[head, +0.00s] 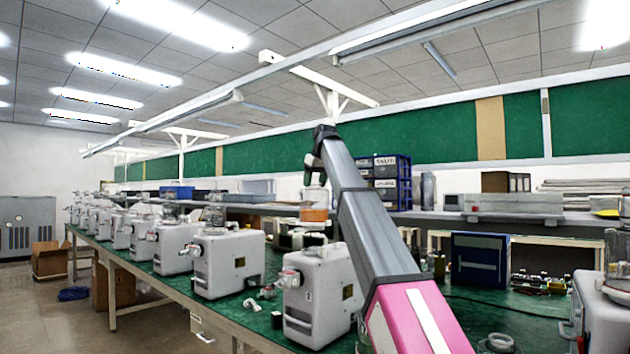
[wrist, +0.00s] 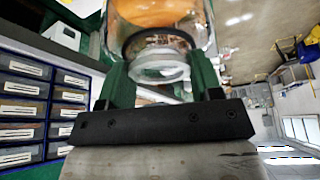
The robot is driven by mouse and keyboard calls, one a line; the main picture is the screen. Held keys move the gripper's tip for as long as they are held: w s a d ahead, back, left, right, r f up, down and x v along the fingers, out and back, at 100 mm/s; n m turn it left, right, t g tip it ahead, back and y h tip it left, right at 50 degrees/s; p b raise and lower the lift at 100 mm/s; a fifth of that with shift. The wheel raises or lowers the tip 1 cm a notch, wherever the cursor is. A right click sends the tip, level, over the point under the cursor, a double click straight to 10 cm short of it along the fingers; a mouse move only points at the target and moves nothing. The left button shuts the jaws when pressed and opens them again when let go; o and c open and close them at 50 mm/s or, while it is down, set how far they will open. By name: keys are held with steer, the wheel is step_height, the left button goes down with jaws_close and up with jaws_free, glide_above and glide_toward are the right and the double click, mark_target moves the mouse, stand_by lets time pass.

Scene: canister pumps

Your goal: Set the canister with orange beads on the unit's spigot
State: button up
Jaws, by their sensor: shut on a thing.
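My gripper (head: 315,172) is shut on the canister with orange beads (head: 314,213). It holds the clear canister upright in the air above a white pump unit (head: 322,295). A gap shows in the head view between the canister's bottom and the unit's top. The spigot on that unit is too small to make out clearly. In the wrist view, the canister (wrist: 165,14) shows its orange contents at the top edge. The two green fingers of my gripper (wrist: 160,75) close around its narrow clear neck, and its far end is out of view.
A row of similar white units (head: 228,265) runs left along the green-topped bench (head: 262,318). Another unit (head: 605,315) stands at the right edge. Drawer cabinets (head: 392,180) stand on the shelf behind.

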mark_target(319, 189)
steer(key=shift+f, duration=4.4)
steer(key=o, duration=1.4)
steer(key=v, duration=0.9)
steer(key=shift+r, duration=0.45)
steer(key=shift+s+d+r, duration=0.2)
steer(key=shift+s+r, duration=0.1)
steer(key=shift+r, duration=0.15)
